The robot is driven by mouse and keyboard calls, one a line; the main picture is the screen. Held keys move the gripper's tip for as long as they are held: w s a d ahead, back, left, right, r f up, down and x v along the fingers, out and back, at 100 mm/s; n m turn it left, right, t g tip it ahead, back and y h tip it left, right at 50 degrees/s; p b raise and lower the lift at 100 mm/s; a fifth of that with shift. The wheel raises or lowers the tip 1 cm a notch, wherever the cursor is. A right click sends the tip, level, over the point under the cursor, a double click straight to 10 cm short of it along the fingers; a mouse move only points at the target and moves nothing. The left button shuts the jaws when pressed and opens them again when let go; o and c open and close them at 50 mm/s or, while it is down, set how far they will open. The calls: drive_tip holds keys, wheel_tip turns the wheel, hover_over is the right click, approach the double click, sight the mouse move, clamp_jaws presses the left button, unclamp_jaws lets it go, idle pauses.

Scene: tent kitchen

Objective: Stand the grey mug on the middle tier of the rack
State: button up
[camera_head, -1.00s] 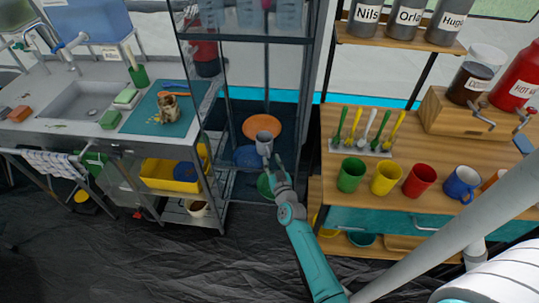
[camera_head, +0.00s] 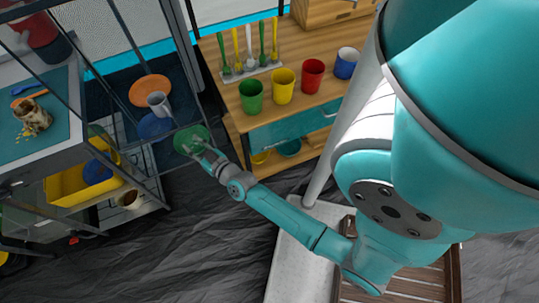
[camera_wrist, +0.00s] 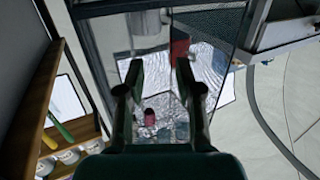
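The grey mug (camera_head: 158,103) looks upright inside the dark-framed rack (camera_head: 181,60). In the picture it lies between an orange plate (camera_head: 150,88) and a blue plate (camera_head: 154,127), overlapping both. Which tier bears it I cannot tell for sure. My gripper (camera_head: 197,141) is in front of the rack, to the lower right of the mug and apart from it, over a green plate (camera_head: 185,137) in the picture. In the wrist view my gripper's fingers (camera_wrist: 158,75) stand apart with nothing between them. I cannot make out the mug surely in the wrist view.
Right of the rack, a wooden shelf unit (camera_head: 222,73) carries green (camera_head: 251,97), yellow (camera_head: 283,86), red (camera_head: 312,74) and blue (camera_head: 346,63) mugs and a spoon stand. A steel counter with a teal mat (camera_head: 50,125) is at left. Dark floor lies in front.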

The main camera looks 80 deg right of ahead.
drive_tip(key=s+a+n+y, duration=0.1)
drive_tip(key=s+a+y, duration=0.1)
drive_tip(key=s+a, duration=0.75)
drive_tip(key=s+a+r+n+y, duration=0.2)
drive_tip(key=s+a+r, duration=0.3)
drive_tip(key=s, duration=0.6)
drive_tip(key=s+a+r+n+y, duration=0.2)
drive_tip(key=s+a+r+y, duration=0.2)
drive_tip(key=s+r, duration=0.6)
drive_tip(key=shift+s+a+r+g, duration=0.2)
drive_tip(key=shift+s+a+g, duration=0.25)
drive_tip(key=shift+a, duration=0.6)
